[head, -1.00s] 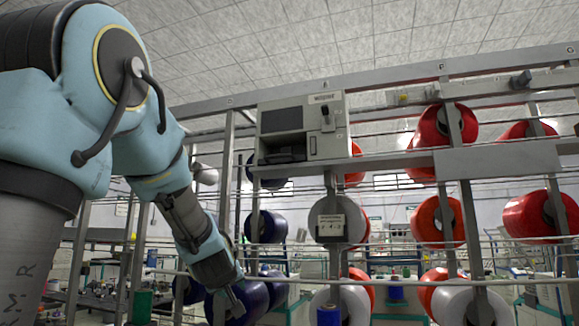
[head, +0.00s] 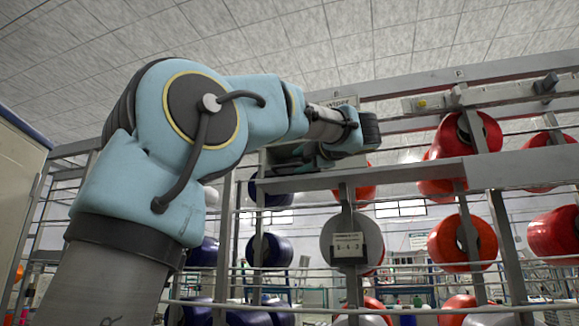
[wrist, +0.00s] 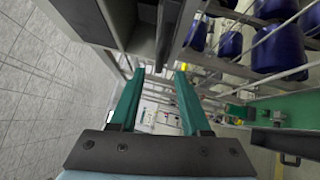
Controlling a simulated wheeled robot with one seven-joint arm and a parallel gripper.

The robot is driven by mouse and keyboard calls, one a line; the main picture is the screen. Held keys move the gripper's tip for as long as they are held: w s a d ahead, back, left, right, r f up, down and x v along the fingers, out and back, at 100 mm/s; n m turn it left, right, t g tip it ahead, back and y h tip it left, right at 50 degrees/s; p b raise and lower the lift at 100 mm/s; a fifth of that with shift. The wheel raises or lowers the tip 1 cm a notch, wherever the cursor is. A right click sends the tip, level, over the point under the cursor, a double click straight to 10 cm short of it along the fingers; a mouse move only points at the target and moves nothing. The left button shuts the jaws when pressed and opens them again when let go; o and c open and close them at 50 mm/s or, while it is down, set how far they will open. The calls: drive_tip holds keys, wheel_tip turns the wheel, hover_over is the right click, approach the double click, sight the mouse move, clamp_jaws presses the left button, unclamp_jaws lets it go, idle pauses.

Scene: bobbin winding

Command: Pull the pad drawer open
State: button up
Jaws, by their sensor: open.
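The control box is mostly hidden behind my arm in the head view; its label (head: 342,101) shows above the arm. In the wrist view, a grey box (wrist: 142,38) with a dark face stands just past my fingertips, at the top. I cannot make out the pad drawer or its handle clearly, so I cannot tell how far it is pulled out. My gripper (wrist: 157,72) has its two teal fingers spread, with nothing between them. In the head view the fingers show in part under my wrist, in front of the box.
A grey shelf rail (head: 400,174) runs under the box. Red spools (head: 462,241) hang on the rack to the right, and a grey spool (head: 345,236) hangs below. Blue spools (wrist: 280,52) show at upper right in the wrist view. Thin horizontal rods cross the rack.

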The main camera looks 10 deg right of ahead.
sight(288, 166)
drive_tip(key=p+x, duration=0.1)
drive_tip(key=x, duration=0.6)
drive_tip(key=shift+w+a+p, duration=0.15)
drive_tip(key=shift+w+p, duration=0.1)
drive_tip(key=shift+p, duration=0.15)
drive_tip(key=shift+c, duration=0.2)
clamp_jaws()
idle(0.7)
drive_tip(key=shift+s, duration=0.15)
